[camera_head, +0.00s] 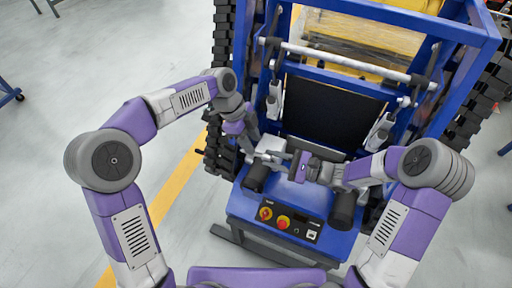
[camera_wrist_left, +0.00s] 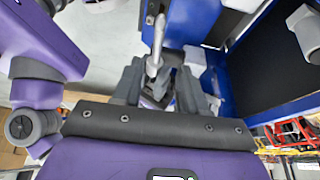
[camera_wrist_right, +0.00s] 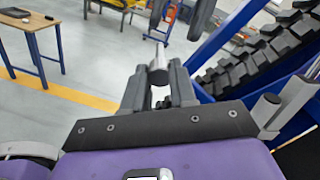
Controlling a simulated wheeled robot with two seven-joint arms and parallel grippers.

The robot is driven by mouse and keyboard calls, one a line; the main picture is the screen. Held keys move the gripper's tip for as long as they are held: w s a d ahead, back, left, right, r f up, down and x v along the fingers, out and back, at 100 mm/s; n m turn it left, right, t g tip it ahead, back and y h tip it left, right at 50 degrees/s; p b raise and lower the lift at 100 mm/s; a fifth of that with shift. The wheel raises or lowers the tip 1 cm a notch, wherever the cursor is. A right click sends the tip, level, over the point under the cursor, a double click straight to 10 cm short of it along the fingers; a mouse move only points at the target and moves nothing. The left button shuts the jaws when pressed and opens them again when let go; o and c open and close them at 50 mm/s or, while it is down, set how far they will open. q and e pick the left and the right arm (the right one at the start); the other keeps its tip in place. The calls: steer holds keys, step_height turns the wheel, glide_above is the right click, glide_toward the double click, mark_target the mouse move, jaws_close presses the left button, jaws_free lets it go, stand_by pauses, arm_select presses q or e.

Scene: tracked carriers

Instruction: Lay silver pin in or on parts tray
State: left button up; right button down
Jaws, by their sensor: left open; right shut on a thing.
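The silver pin (camera_wrist_left: 156,45) is a bright, slim rod in the left wrist view; its near end lies by my left gripper (camera_wrist_left: 157,88). In the right wrist view the pin (camera_wrist_right: 158,65) sits between the fingertips of my right gripper (camera_wrist_right: 158,82), which is shut on it. My left gripper is open, its fingers apart. In the head view both hands face each other closely above the blue machine's front, with the right gripper (camera_head: 282,156) pointing left. The pin is hard to make out there. I cannot identify the parts tray with certainty.
The blue machine (camera_head: 300,205) carries a control panel (camera_head: 288,222) with red and yellow knobs, black rollers and a black screen (camera_head: 335,112). Black tracks flank it. A wooden-topped table (camera_wrist_right: 25,20) bears dark items in the right wrist view.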

arm_select(q)
steer(key=shift+x, duration=2.35)
steer(key=shift+a, duration=0.1)
jaws_close()
arm_select(e)
steer(key=c, duration=0.9)
jaws_free()
steer(key=shift+o, duration=0.4)
steer(key=shift+d, duration=0.1)
